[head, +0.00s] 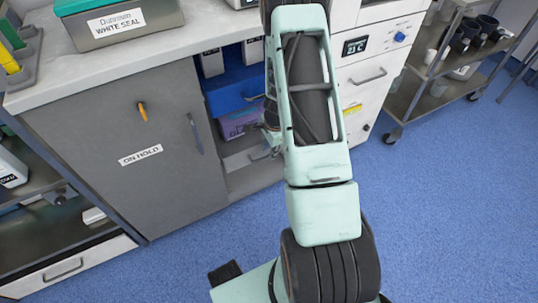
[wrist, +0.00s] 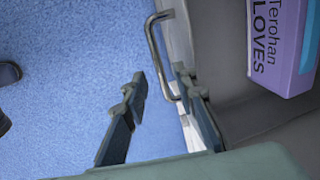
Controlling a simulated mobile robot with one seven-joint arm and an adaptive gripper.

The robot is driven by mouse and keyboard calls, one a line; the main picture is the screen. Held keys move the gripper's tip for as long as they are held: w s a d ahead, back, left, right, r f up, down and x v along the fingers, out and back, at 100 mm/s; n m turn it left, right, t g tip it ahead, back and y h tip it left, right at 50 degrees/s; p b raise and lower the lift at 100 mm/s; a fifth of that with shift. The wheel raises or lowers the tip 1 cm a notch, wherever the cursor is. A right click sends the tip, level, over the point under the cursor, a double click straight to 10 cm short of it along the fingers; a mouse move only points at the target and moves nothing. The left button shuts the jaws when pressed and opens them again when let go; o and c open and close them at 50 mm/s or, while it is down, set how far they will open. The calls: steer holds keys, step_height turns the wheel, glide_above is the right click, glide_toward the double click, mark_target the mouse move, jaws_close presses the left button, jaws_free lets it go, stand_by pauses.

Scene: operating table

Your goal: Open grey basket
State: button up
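The grey basket (wrist: 235,70) fills the right of the wrist view, with a pale front edge and a curved metal handle (wrist: 153,37). In the head view the basket (head: 250,156) sits low in the open bay under the counter, partly hidden by my arm. My gripper (wrist: 160,82) is open and empty. One finger is on the floor side of the handle and the other overlaps the basket's front edge, so the handle's near end shows between them. I cannot tell whether either finger touches it. In the head view my arm hides most of the gripper.
A purple gloves box (wrist: 283,45) is in the basket. A blue bin (head: 232,88) sits above it. A closed grey door (head: 105,125) is to the left and white drawers (head: 372,75) to the right. A metal cart (head: 440,75) stands farther right. Blue floor is clear in front.

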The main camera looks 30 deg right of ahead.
steer(key=shift+w+f, duration=0.25)
steer(key=shift+f, duration=0.8)
steer(key=shift+c, duration=0.2)
jaws_close()
